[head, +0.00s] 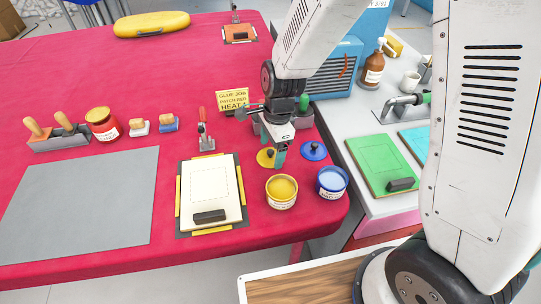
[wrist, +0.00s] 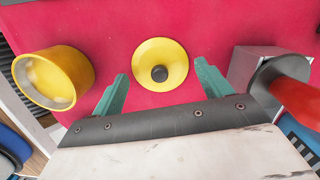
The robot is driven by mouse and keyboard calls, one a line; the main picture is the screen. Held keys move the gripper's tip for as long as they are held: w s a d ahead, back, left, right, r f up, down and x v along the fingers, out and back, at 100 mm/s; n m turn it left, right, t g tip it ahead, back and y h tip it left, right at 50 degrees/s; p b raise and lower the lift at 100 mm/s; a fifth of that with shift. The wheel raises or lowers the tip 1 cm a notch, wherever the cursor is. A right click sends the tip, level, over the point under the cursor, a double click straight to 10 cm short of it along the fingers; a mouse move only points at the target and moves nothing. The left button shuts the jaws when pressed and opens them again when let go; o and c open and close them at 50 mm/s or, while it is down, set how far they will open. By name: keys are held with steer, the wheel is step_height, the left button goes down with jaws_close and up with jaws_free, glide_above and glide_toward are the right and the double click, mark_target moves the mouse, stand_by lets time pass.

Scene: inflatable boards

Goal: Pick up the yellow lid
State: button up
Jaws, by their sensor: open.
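The yellow lid (head: 265,158) lies on the red tabletop, beside the yellow pot. In the wrist view the lid (wrist: 173,57) is a round yellow disc with a dark knob at its centre. My gripper (head: 279,160) is just over the lid and covers its right part in the head view. In the wrist view my gripper (wrist: 158,80) is open, with one green finger on each side of the lid's near part and nothing held.
The open yellow pot (head: 281,192) and the blue pot (head: 331,182) stand near the table's front edge. A blue lid (head: 313,151) lies to the right. A grey box (wrist: 255,68) stands close by the right finger. A clamp (head: 206,140) stands left.

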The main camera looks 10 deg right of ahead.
steer(key=shift+f, duration=0.4)
steer(key=c, duration=1.1)
steer(key=shift+c, duration=0.2)
